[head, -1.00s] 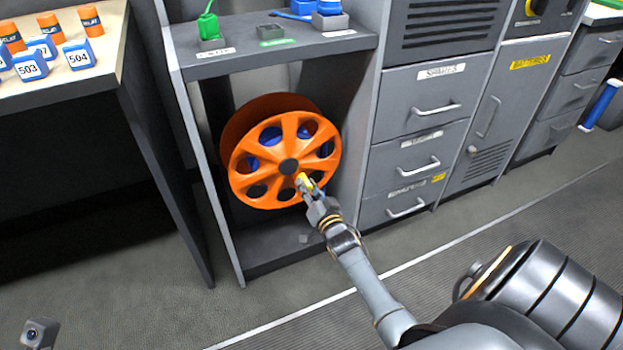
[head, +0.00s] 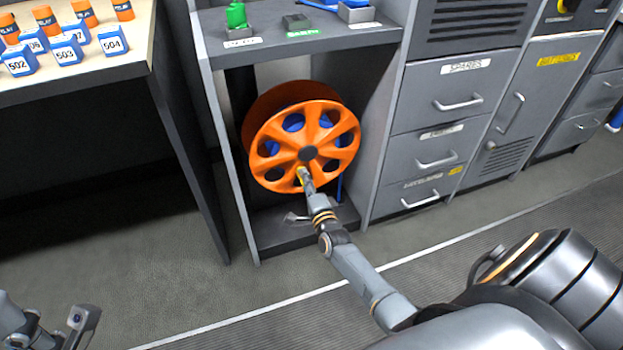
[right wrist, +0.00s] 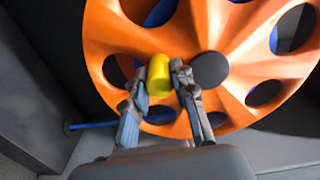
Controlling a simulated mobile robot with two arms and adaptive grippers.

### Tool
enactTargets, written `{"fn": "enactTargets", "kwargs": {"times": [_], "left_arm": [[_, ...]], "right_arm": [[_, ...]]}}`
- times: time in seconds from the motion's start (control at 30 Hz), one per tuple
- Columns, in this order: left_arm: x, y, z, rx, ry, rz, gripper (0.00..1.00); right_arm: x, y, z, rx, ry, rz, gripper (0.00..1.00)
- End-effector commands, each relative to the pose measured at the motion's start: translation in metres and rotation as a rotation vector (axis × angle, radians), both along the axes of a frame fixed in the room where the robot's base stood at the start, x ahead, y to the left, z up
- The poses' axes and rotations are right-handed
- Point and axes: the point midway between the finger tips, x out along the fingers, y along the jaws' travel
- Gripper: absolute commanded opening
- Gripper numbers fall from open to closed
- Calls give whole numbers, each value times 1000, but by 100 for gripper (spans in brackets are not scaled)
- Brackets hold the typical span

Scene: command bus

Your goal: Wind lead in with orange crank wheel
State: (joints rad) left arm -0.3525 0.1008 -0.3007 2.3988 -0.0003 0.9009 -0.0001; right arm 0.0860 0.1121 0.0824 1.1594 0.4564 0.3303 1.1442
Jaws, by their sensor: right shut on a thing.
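The orange crank wheel (head: 330,128) stands upright in the open lower bay of a grey cabinet, with a dark hub at its middle. Blue lead shows through its holes, and a blue strand (head: 340,187) hangs at its lower right. The strand also shows in the right wrist view (right wrist: 92,125). My right gripper (head: 304,178) is shut on the wheel's yellow handle (right wrist: 159,74), just below the hub, with one finger on each side of it. Part of my left arm shows at the bottom left, and its gripper (head: 82,318) is too unclear to read.
The bay's side panels (head: 228,165) stand close on both sides of the wheel. The shelf above (head: 265,45) holds small green, grey and blue items. Drawers (head: 455,100) are to the right. A table (head: 110,58) with blue numbered blocks is at the left. The floor in front is clear.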

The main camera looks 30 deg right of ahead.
Motion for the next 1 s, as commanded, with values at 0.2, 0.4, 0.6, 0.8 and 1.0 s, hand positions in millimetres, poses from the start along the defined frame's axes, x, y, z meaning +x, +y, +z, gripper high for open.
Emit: {"fn": "enactTargets", "kwargs": {"times": [0.2,0.4,0.6,0.8,1.0], "left_arm": [[0,0,2,0,0,0,91],[0,0,2,0,0,0,91],[0,0,3,-1,-2,0,91],[0,0,3,0,-4,0,91],[0,0,3,0,-5,1,91]], "right_arm": [[3,12,6,201,-47,0,0],[5,21,12,370,-87,1,0],[6,27,19,506,-120,1,0],[7,31,24,596,-143,1,0],[7,32,26,641,-153,0,0]]}}
